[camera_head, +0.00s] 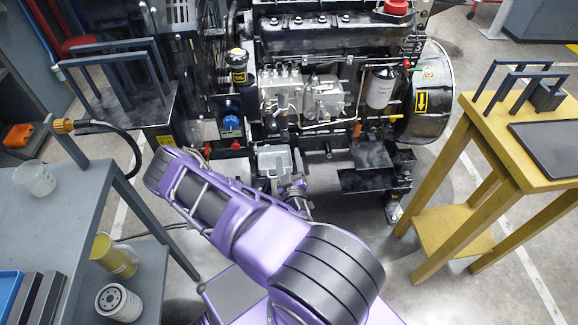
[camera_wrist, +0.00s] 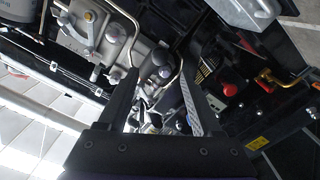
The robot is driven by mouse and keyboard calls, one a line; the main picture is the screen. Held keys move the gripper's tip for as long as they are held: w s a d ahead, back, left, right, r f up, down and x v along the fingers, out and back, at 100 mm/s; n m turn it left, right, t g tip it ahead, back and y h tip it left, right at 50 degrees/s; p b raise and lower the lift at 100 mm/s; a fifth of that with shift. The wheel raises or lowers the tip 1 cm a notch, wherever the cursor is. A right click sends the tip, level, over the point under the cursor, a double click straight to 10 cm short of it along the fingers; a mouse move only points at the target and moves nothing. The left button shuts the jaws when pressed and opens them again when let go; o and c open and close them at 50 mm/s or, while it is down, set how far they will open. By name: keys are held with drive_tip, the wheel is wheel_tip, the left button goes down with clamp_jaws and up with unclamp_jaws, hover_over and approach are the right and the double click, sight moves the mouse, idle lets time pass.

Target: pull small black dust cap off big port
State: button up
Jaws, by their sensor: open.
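In the wrist view my gripper (camera_wrist: 160,78) is open, its two dark fingers pointing at the engine. A small dark rounded piece (camera_wrist: 161,55), which looks like the black dust cap, shows between and just beyond the fingertips. I cannot tell how far it is from them, and no finger visibly grips it. The port under it is not clear. In the head view the engine (camera_head: 300,45) stands ahead. My purple arm reaches toward its lower front and hides much there; the cap cannot be made out in that view.
Metal pipes (camera_wrist: 182,50) run close to the fingers, and a red cap (camera_wrist: 230,90) lies to their right. A grey bench (camera_head: 60,210) stands left with a clear cup (camera_head: 35,179). A yellow table (camera_head: 500,150) stands right. Floor is open between arm and yellow table.

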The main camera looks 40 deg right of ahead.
sight(285, 140)
drive_tip(key=shift+b+x, duration=0.7)
drive_tip(key=shift+x, duration=3.25)
clamp_jaws()
